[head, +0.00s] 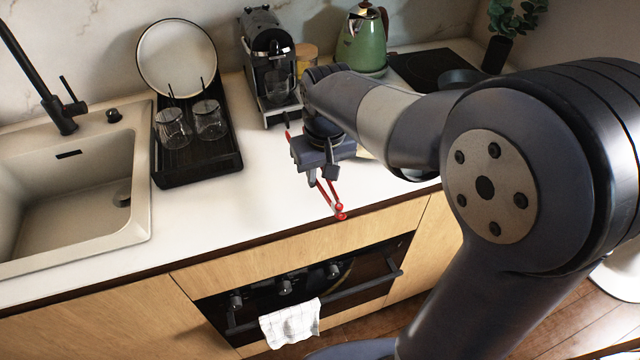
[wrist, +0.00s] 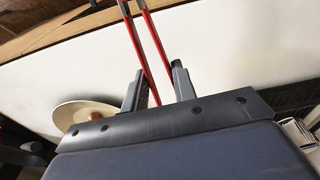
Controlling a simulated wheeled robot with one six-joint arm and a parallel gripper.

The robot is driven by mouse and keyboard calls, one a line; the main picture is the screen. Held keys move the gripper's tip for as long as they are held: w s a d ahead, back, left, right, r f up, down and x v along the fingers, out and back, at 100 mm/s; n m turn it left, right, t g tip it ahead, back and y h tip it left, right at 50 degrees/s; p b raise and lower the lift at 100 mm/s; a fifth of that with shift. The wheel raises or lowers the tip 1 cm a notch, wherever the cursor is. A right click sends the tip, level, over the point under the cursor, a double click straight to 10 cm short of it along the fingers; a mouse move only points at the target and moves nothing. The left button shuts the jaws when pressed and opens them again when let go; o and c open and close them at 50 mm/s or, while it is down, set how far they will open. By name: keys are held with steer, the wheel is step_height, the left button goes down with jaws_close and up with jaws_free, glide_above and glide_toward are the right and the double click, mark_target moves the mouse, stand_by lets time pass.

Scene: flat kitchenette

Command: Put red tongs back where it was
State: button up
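The red tongs (head: 328,196) are held in my gripper (head: 318,174), which is above the counter near its front edge. In the head view, one end of the tongs points down toward the front edge, and a short red part shows at the upper left of the gripper. In the wrist view, the two red arms of the tongs (wrist: 152,48) run between the fingers of my gripper (wrist: 156,84), with dark grey ends at the top of the picture. The middle of the tongs is hidden by the gripper.
A black drying rack (head: 197,158) with two glasses and a plate stands beside the sink (head: 75,205). A coffee machine (head: 270,65), green kettle (head: 362,42) and dark hob (head: 425,66) line the back. A round pale dish (wrist: 75,113) lies near the gripper. Counter left of the gripper is clear.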

mark_target(321, 196)
steer(key=shift+f, duration=2.05)
steer(key=shift+f, duration=0.1)
steer(key=o, duration=0.6)
steer(key=shift+c, duration=0.2)
step_height(321, 196, up, 12)
steer(key=s, duration=0.1)
steer(key=shift+s+d+p, duration=0.25)
steer(key=shift+p, duration=0.05)
